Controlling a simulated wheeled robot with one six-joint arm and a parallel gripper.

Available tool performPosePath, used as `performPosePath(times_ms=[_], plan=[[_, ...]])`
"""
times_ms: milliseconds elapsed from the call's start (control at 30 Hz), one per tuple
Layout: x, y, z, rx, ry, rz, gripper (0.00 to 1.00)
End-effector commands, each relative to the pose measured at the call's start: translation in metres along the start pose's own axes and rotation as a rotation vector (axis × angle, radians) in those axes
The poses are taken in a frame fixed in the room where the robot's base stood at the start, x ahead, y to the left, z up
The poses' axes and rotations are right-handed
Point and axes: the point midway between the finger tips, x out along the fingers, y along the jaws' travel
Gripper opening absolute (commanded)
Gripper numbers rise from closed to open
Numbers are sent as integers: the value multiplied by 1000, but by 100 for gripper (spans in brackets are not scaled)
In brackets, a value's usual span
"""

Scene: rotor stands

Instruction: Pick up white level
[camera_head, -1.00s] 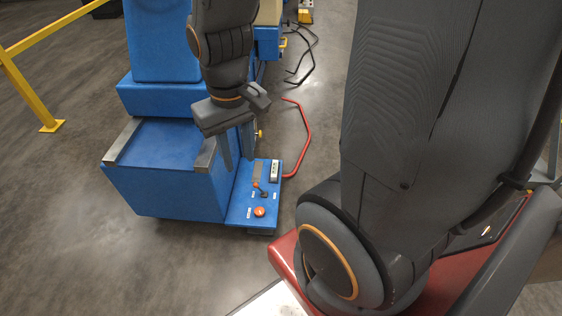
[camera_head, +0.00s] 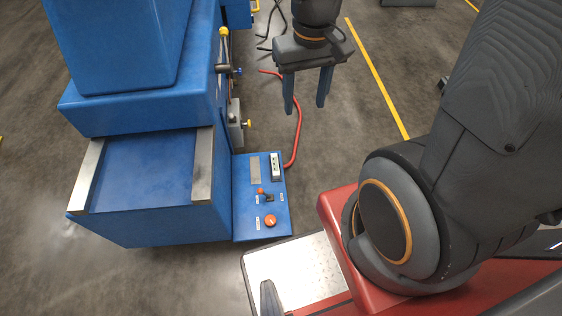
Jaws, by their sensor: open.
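A small white level (camera_head: 276,166) with dark markings lies on the blue control panel (camera_head: 243,218), near its upper right edge. My gripper (camera_head: 305,108) is open and empty, with two blue-grey fingers pointing down. In the picture it hangs above and to the right of the level, over the grey floor and apart from the panel. Nothing hides the level.
The panel also has an orange-tipped lever (camera_head: 264,194), an orange button (camera_head: 270,221) and a grey plate (camera_head: 255,167). A blue stand (camera_head: 150,215) with metal rails adjoins it on the left. A red hose (camera_head: 297,135) curves beside the panel. Open floor lies to the right.

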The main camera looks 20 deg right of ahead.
Motion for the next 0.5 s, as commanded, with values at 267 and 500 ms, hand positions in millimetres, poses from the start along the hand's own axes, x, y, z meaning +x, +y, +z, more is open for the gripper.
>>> performPosePath(times_ms=[267, 500], plan=[[92, 2, -51, 33, -6, 1, 48], [166, 1, -91, 58, -7, 1, 48]])
